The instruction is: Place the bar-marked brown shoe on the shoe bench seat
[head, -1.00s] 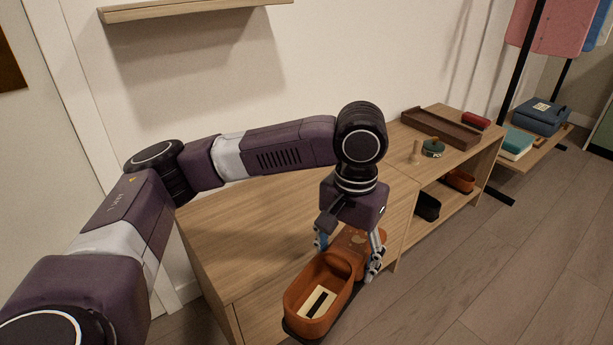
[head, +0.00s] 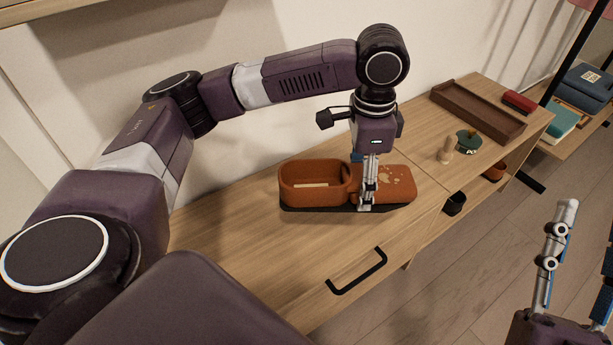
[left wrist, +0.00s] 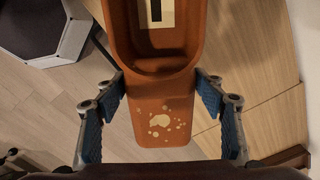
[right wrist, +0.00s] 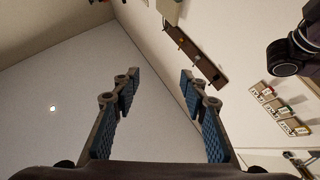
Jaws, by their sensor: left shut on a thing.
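The brown shoe (head: 312,197) is orange-brown with an open heel end and pale splotches on its toe. In the left wrist view the shoe (left wrist: 160,85) shows a cream patch with a black bar inside. My left gripper (head: 367,205) points down and is shut on the shoe's sides near its middle. The shoe lies level over the wooden bench top (head: 235,235), with its toe to the right; I cannot tell whether its dark sole touches the wood. My right gripper (head: 585,235) is open and empty at the lower right; its spread fingers show in the right wrist view (right wrist: 160,85).
The bench has a black drawer handle (head: 356,271) in front. To the right stand a wooden peg (head: 446,150), a dark green round item (head: 468,142), a brown tray (head: 478,110) and a red case (head: 518,102). More footwear sits on the shelf below. The bench top left of the shoe is clear.

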